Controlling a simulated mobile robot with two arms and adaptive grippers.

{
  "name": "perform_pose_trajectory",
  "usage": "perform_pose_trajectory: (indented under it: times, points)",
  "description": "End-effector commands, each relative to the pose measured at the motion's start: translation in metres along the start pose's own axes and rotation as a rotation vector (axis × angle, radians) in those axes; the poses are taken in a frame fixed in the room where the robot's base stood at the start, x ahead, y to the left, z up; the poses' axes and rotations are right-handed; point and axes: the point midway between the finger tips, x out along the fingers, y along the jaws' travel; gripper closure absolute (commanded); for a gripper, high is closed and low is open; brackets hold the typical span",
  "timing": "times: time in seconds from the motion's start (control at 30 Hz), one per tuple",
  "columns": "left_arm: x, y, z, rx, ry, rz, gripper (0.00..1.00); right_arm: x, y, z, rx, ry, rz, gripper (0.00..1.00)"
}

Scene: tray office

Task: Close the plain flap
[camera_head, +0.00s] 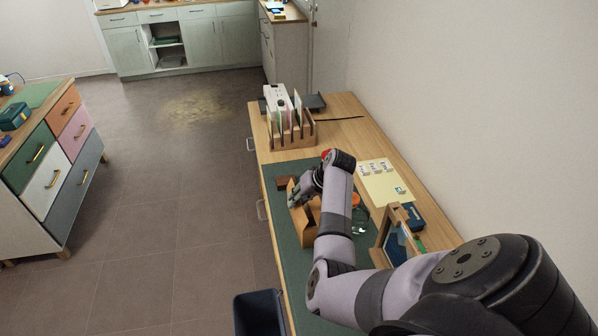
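A tan-brown box (303,227) stands on the green desk mat (290,258), with a sloping panel at its upper part. I cannot tell which panel is the plain flap or how far it stands open. My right gripper (295,197) is over the far end of the box, reaching down to it from the right, at or very near its upper edge. The hand is small and dark here, so its finger opening and any contact cannot be made out. My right forearm hides part of the box's right side. My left gripper is not in view.
On the desk, a wooden file rack (291,130) stands at the back and a small brown block (287,183) beyond the box. A wooden frame (393,240) stands right of my arm. A dark bin (260,314) is on the floor. Open floor lies left.

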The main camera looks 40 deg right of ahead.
Motion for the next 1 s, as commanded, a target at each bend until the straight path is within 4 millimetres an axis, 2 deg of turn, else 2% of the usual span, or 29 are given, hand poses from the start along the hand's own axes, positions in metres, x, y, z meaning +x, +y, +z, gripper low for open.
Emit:
perform_pose_trajectory:
  times: [0.17, 0.5, 1.0]
  points:
    - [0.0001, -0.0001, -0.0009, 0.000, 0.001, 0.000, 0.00, 0.0000, -0.0002, 0.0001, 0.000, 0.000, 0.000, 0.79]
    - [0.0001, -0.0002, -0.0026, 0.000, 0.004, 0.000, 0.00, -0.0002, -0.0001, 0.0001, 0.000, 0.000, 0.000, 1.00]
    - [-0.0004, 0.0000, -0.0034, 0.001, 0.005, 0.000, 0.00, -0.0001, 0.0014, 0.0004, 0.007, -0.002, -0.013, 1.00]
